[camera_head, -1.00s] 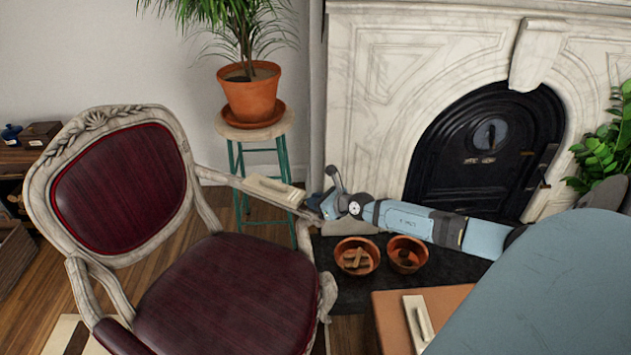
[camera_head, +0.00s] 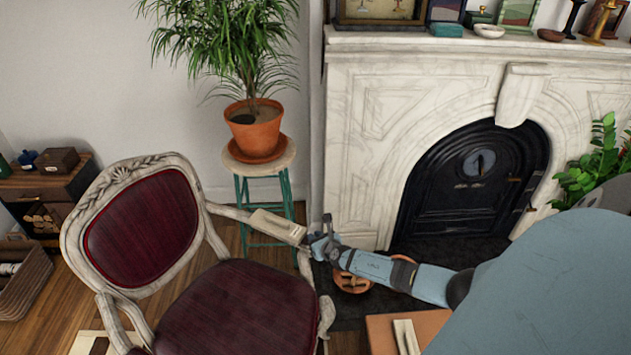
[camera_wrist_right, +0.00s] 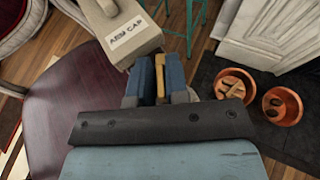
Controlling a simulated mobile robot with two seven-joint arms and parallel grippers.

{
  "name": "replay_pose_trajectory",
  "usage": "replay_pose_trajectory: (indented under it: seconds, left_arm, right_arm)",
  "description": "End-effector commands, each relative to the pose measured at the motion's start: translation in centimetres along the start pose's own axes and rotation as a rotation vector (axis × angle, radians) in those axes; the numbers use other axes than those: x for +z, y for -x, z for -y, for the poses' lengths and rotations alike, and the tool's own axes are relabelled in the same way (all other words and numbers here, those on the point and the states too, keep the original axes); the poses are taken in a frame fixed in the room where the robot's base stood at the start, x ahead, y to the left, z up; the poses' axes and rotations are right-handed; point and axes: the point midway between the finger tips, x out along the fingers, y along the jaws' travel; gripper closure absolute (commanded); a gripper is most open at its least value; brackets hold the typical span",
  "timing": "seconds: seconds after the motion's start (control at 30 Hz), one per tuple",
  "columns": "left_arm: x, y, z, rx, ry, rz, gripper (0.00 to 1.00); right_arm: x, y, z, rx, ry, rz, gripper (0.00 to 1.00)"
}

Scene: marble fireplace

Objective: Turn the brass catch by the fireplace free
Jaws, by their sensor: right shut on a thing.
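My left gripper is not in view.
A dark red armchair (camera_head: 150,235) stands at left. A potted plant (camera_head: 255,135) is on a stool behind the arm cap. Terracotta bowls (camera_wrist_right: 234,84) sit on the dark hearth (camera_wrist_right: 285,140) to the right. A tan box top (camera_head: 385,335) is at the front.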

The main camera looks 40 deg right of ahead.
Motion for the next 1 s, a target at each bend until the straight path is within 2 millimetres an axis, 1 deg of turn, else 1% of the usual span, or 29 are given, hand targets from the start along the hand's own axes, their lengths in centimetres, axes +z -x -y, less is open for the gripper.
replay_pose_trajectory:
  seconds: [0.03,0.13,0.3,0.4,0.67,1.0]
  left_arm:
    - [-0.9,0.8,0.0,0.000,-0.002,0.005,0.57]
    - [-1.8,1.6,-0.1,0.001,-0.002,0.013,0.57]
    - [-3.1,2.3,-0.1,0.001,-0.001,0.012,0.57]
    - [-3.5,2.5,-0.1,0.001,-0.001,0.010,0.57]
    - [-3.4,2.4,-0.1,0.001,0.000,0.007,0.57]
    - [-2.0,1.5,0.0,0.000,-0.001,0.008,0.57]
  right_arm:
    - [0.7,0.3,-0.3,-0.031,-0.019,-0.002,1.00]
    - [0.7,0.3,-0.3,-0.111,-0.051,-0.003,1.00]
    - [0.3,0.1,-0.3,-0.262,-0.113,-0.002,1.00]
    - [0.1,0.0,-0.3,-0.349,-0.150,-0.003,1.00]
    - [-0.1,-0.1,-0.3,-0.577,-0.243,-0.002,1.00]
    - [-0.2,-0.2,-0.1,-0.831,-0.347,-0.001,1.00]
